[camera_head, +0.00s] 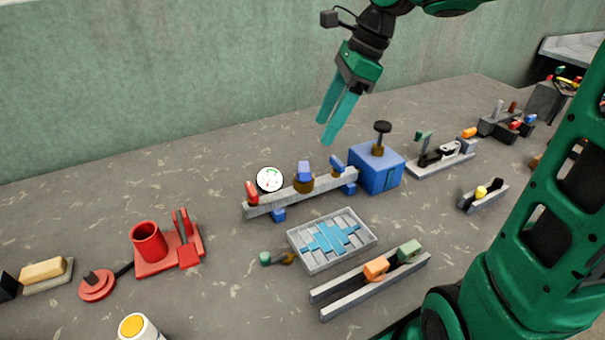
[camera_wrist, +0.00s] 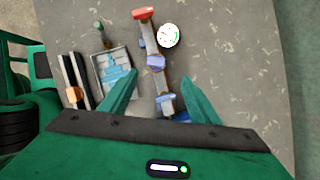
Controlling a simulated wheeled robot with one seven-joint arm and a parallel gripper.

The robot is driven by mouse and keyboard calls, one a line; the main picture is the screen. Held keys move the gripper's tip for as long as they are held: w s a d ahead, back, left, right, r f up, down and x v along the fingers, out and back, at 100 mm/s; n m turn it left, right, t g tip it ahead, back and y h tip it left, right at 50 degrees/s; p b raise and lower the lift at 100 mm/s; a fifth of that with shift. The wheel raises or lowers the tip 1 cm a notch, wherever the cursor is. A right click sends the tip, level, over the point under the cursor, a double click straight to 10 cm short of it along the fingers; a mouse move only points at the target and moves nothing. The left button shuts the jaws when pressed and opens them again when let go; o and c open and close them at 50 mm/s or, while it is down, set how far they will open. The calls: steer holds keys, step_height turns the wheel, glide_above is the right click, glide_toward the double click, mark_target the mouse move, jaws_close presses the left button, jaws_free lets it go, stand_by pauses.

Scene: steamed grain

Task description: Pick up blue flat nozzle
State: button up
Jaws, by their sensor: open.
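My gripper (camera_head: 327,130) is open and empty, high above the table behind a grey rail (camera_head: 276,202). Its two teal fingers also show in the wrist view (camera_wrist: 160,76), one on each side of the rail below. Two small blue pieces are on the rail: a blue block (camera_head: 304,168) over a brown ring at the middle, and a blue piece (camera_head: 338,164) near the right end. In the wrist view these are the middle block (camera_wrist: 156,61) and the end piece (camera_wrist: 165,103). I cannot tell for certain which is the blue flat nozzle. Neither is touched.
A red piece (camera_head: 252,192) and a white gauge (camera_head: 269,179) are at the rail's left end. A blue box with a black knob (camera_head: 377,171) stands at its right end. In front are a grey tray (camera_head: 313,268) and a slotted holder (camera_head: 333,309). Red fixtures (camera_head: 150,243) stand left.

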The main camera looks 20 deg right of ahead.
mark_target(303, 166)
steer(key=x, duration=1)
steer(key=shift+s+a, duration=0.15)
steer(key=shift+s, duration=0.25)
steer(key=shift+a+f, duration=0.2)
steer(key=shift+f, duration=0.2)
steer(key=shift+w, duration=0.1)
jaws_close()
steer(key=shift+r, duration=0.1)
steer(key=shift+r, duration=0.55)
steer(key=r, duration=0.3)
steer(key=shift+s+a+r, duration=0.2)
steer(key=shift+s+a, duration=0.05)
steer(key=shift+a, duration=0.1)
steer(key=s+a+r, duration=0.6)
steer(key=a, duration=0.2)
steer(key=shift+s+a+r, duration=0.15)
steer(key=shift+s+a, duration=0.1)
steer(key=shift+a, duration=0.05)
